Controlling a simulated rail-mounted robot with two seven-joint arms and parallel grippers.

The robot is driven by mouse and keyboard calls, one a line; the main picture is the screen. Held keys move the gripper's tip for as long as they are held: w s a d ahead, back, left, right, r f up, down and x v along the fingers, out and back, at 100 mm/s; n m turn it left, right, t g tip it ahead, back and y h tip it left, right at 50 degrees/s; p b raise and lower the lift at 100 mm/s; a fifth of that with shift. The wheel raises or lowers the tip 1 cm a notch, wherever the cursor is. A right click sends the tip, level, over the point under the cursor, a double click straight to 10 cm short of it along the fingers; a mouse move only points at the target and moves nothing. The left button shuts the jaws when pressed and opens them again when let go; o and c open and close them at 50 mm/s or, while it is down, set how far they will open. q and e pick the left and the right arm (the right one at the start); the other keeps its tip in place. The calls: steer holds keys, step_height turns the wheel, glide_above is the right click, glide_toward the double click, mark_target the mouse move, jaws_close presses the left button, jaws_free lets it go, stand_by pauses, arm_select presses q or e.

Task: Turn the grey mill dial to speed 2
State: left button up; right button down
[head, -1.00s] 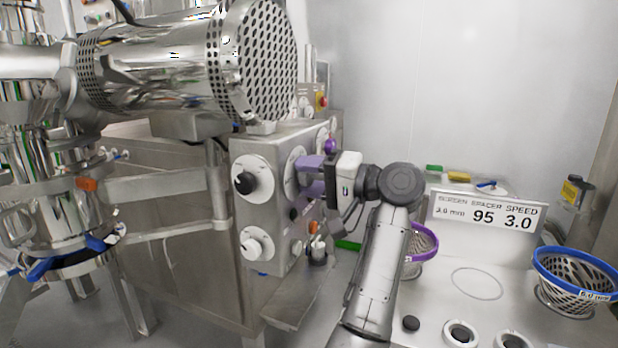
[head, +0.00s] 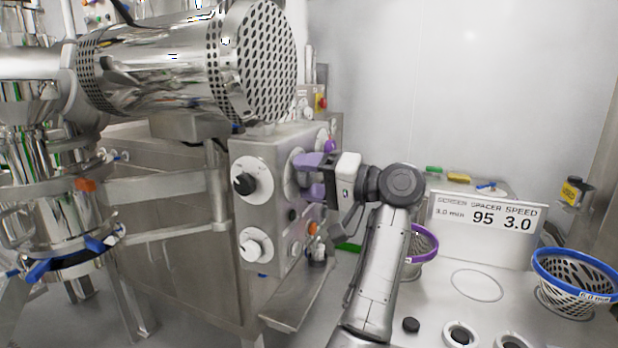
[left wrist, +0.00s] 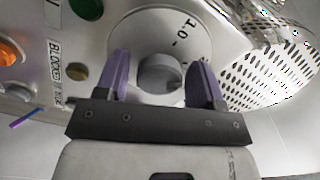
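The grey mill dial (left wrist: 160,73) is a round grey knob on a pale disc on the steel control box. In the left wrist view "1.0" shows on the disc's upper right; other marks are hidden or unclear. My left gripper (left wrist: 160,75) is open, with one purple finger on each side of the knob and visible gaps to it. In the head view my left gripper (head: 304,175) is at the right-hand face of the box, fingers one above the other, hiding most of the dial. My right gripper is not in view.
The steel control box (head: 270,215) carries a black knob (head: 245,184) and a white knob (head: 252,247) on its front. A perforated steel drum (head: 265,60) overhangs it. A sign (head: 487,217) reads "95" and "3.0". Blue-rimmed (head: 575,262) and purple-rimmed (head: 424,240) baskets stand at right.

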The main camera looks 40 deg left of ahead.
arm_select(q)
steer(key=shift+o, duration=0.6)
steer(key=shift+w+d+r, duration=0.1)
steer(key=shift+d, duration=0.2)
steer(key=p+v, duration=0.4)
steer(key=v, duration=0.9)
